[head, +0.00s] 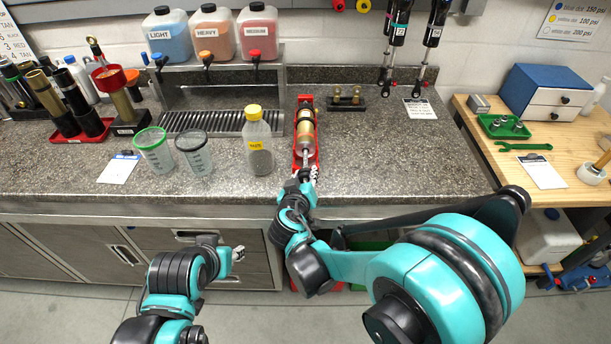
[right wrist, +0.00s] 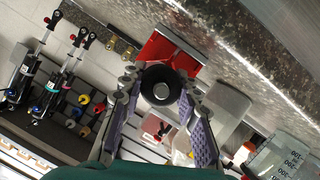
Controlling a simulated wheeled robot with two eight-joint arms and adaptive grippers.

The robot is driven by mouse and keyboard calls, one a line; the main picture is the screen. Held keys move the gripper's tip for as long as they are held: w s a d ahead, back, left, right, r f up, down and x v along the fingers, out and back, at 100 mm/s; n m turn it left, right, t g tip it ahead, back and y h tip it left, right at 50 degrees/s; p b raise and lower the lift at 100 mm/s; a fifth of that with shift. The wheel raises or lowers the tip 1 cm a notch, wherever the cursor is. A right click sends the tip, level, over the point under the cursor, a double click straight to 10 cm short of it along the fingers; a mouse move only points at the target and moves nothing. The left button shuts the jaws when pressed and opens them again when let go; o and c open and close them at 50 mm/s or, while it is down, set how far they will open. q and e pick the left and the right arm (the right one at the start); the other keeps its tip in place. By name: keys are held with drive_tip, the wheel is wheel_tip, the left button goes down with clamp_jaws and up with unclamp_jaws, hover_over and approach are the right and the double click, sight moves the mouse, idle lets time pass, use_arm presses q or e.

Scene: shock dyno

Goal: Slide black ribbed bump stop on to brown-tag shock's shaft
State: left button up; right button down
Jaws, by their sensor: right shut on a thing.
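The shock (head: 306,133) with a gold body lies in a red cradle (head: 317,153) on the grey counter, its shaft (head: 305,158) pointing toward me. I cannot make out a brown tag on it. My right gripper (head: 303,182) is at the shaft's front end, by the counter's front edge. In the right wrist view, my right gripper (right wrist: 159,88) is shut on the black bump stop (right wrist: 160,75), a round black piece with a grey disc at its middle. I cannot tell how far it is on the shaft; its ribs are unclear. My left gripper (head: 236,255) is low before the drawers, its fingers unclear.
A yellow-capped bottle (head: 258,145) and two cups, one green-rimmed (head: 154,150), stand left of the cradle. A small dark stand (head: 346,100) is behind right. Shocks (head: 398,30) hang at the back. The counter right of the cradle is mostly clear.

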drive_tip(key=c, duration=1)
unclamp_jaws()
drive_tip(key=shift+c, duration=0.2)
drive_tip(key=v, duration=1.2)
